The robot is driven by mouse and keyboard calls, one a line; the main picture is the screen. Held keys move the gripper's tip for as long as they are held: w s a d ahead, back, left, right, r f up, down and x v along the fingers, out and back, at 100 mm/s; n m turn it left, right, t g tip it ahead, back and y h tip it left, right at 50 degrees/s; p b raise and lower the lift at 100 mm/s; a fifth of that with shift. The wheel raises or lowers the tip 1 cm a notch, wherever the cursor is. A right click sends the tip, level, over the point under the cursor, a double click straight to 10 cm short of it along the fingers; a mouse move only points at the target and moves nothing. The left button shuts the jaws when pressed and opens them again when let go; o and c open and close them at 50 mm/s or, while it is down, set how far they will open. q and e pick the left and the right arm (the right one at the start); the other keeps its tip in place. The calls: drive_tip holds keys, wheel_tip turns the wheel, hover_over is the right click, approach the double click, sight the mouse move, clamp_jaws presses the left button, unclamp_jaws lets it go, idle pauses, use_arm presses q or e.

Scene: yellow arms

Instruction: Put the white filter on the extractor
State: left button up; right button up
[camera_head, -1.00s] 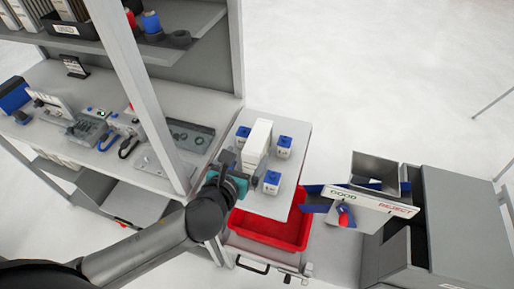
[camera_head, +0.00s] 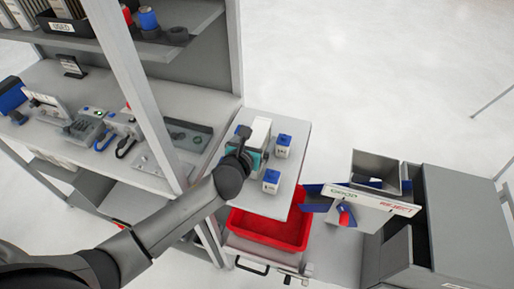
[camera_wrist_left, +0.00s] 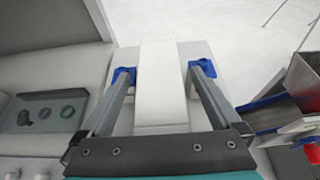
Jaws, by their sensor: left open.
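A tall white block (camera_head: 261,132), which looks like the white filter, stands on a small pale table (camera_head: 299,140) among blue-topped white cubes. My left gripper (camera_head: 254,151) is over the near end of the block, and its fingertips are hard to make out in the head view. In the left wrist view the gripper (camera_wrist_left: 163,74) is open, with one finger on each side of the white block (camera_wrist_left: 160,90). I see gaps between block and fingers. Blue cube tops show near both fingertips. I cannot tell which thing is the extractor. My right gripper is out of view.
Blue-topped cubes (camera_head: 284,145) stand close to the block. A red bin (camera_head: 270,228) is below the table's front edge. A grey sorting unit with GOOD and REJECT labels (camera_head: 375,200) is at right.

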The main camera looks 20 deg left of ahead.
use_arm(q)
drive_tip(key=shift+w+f, duration=0.2)
drive_tip(key=shift+w, duration=0.25)
drive_tip(key=shift+c, duration=0.2)
clamp_jaws()
idle(0.4)
